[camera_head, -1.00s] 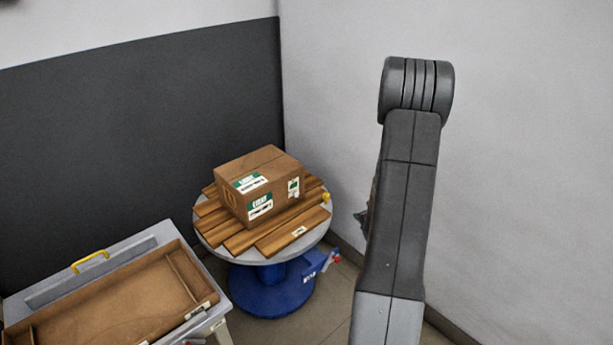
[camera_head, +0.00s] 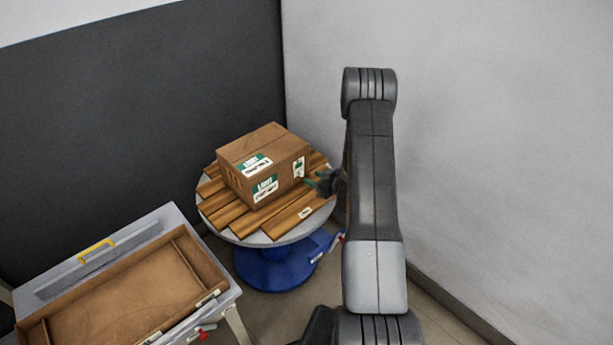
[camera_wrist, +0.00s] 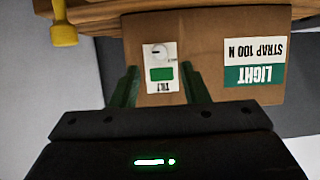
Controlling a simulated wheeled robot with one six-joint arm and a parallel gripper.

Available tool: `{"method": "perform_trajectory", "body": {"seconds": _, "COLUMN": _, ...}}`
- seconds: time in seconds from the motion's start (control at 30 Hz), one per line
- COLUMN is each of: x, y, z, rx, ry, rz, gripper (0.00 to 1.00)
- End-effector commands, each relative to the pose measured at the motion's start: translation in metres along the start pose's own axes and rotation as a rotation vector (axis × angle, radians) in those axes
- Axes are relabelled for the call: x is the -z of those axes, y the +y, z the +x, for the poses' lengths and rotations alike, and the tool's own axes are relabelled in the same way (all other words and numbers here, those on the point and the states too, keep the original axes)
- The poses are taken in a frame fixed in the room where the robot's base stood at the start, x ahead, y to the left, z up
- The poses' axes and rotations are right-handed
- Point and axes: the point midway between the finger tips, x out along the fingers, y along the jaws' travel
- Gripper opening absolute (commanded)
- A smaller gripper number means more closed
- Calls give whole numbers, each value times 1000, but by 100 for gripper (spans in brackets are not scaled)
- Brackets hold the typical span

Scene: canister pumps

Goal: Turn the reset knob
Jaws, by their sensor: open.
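A small yellow knob-like part (camera_wrist: 64,34) hangs at the top left of the wrist view, at the edge of the wooden slats. I cannot tell whether it is the reset knob; in the head view it is not visible now. My gripper (camera_head: 318,183) is by the right face of the cardboard box (camera_head: 246,155). In the wrist view its two green fingers (camera_wrist: 160,88) are open, on either side of the box's white-and-green TILT label (camera_wrist: 162,70). Nothing is held. Whether the fingers touch the box is unclear.
The box stands on wooden slats (camera_head: 228,213) on a round grey turntable (camera_head: 284,236) with a blue base (camera_head: 272,268). A red-tipped part (camera_head: 341,236) juts from the base's right. A grey bench (camera_head: 172,222) with a brown tray is at lower left. Walls close the corner.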

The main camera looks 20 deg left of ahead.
Motion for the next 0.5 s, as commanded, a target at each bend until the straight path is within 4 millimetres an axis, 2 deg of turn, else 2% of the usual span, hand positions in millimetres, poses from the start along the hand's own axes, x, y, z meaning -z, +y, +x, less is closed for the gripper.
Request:
{"method": "perform_trajectory", "body": {"seconds": 0.03, "x": 0, "y": -1, "z": 11, "rx": 3, "ry": 0, "rz": -3, "gripper": 41}}
{"method": "perform_trajectory", "body": {"seconds": 0.2, "x": 0, "y": 0, "z": 36, "rx": 1, "ry": 0, "rz": -1, "gripper": 41}}
{"method": "perform_trajectory", "body": {"seconds": 0.33, "x": 0, "y": 0, "z": 47, "rx": -1, "ry": -1, "rz": -1, "gripper": 41}}
{"method": "perform_trajectory", "body": {"seconds": 0.5, "x": 0, "y": 0, "z": 50, "rx": -1, "ry": -1, "rz": 1, "gripper": 41}}
